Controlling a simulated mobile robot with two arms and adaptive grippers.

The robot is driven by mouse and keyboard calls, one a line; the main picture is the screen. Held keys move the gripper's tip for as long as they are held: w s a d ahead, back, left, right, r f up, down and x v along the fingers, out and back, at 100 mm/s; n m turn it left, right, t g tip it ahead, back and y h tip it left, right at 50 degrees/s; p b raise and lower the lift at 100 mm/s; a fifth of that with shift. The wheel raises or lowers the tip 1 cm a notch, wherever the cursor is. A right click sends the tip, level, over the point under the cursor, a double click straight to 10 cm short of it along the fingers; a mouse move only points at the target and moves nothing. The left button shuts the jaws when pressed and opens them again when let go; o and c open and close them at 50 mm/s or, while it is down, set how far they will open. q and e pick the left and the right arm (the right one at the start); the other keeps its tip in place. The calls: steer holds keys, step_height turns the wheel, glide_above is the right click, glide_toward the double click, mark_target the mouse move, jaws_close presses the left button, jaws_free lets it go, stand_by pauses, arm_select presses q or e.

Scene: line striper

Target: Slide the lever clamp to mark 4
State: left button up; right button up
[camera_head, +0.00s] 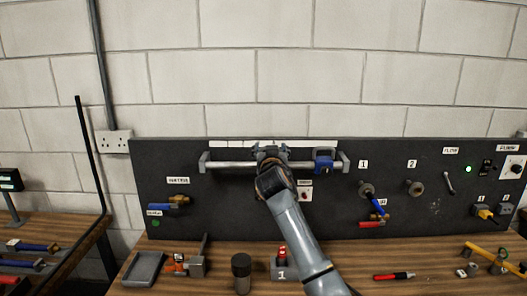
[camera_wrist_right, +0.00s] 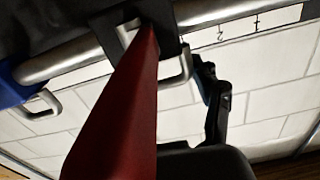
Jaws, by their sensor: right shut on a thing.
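In the head view a silver rail (camera_head: 232,165) runs along the upper part of the dark panel, under a white mark strip (camera_head: 232,144). My right gripper (camera_head: 271,152) is at the middle of the rail and hides most of what it holds. In the wrist view the lever clamp shows as a dark block on the rail with a long red lever (camera_wrist_right: 118,110) close to the camera. A dark gripper finger (camera_wrist_right: 213,100) is beside it. My left gripper is not in view.
A blue clamp (camera_head: 323,161) sits on the rail near its right bracket; it also shows in the wrist view (camera_wrist_right: 12,85). Valves and knobs line the panel. A grey tray (camera_head: 144,268), a dark cylinder (camera_head: 241,272) and a red pen (camera_head: 394,276) are on the bench.

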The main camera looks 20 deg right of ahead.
steer(key=shift+s+d, duration=0.1)
steer(key=shift+d, duration=0.5)
steer(key=shift+s+d, duration=0.1)
steer(key=shift+d, duration=0.1)
steer(key=o, duration=1.4)
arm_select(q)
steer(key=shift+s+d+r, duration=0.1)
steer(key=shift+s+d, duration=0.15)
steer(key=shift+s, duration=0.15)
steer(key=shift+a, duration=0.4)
arm_select(e)
steer(key=v, duration=1.2)
